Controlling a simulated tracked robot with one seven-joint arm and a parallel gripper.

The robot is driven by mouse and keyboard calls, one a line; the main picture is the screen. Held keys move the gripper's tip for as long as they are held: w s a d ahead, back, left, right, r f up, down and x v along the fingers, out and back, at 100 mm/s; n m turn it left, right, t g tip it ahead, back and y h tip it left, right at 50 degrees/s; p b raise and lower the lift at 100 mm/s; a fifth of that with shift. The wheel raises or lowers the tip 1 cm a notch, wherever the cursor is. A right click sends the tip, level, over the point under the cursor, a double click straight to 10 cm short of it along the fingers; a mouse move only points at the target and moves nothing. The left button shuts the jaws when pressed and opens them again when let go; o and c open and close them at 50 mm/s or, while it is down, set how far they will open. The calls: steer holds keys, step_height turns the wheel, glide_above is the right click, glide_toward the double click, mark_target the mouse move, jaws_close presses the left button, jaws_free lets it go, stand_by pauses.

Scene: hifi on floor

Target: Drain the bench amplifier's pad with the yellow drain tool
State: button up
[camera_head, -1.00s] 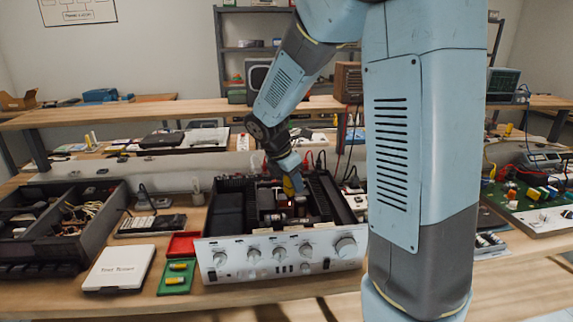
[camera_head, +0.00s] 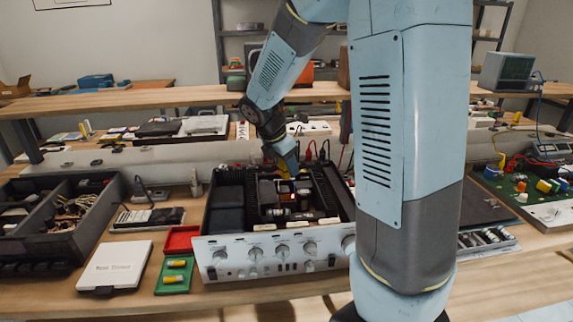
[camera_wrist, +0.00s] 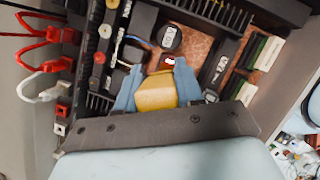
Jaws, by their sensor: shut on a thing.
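The bench amplifier (camera_head: 270,256) stands on the bench with its top open and its silver knobbed front facing me. In the wrist view its inside shows a copper-brown board (camera_wrist: 200,45), a round black capacitor (camera_wrist: 166,37) and a small red part (camera_wrist: 168,61) just beyond the fingertips. My gripper (camera_head: 287,172) is over the rear middle of the amplifier's opening, pointing down. In the wrist view my gripper (camera_wrist: 155,88) is shut on the yellow drain tool (camera_wrist: 155,94). The tool's tip is hidden, so I cannot tell whether it touches anything. I cannot single out the pad.
A black compartment box (camera_head: 65,235), a white case (camera_head: 115,265) and red and green trays (camera_head: 176,277) with yellow pieces lie left of the amplifier. Red and white plugs (camera_wrist: 40,65) stick out beside it. A circuit board (camera_head: 530,192) lies at right.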

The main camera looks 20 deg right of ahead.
steer(key=shift+f, duration=3.25)
stand_by(1.7)
steer(key=shift+r, duration=0.1)
stand_by(2.6)
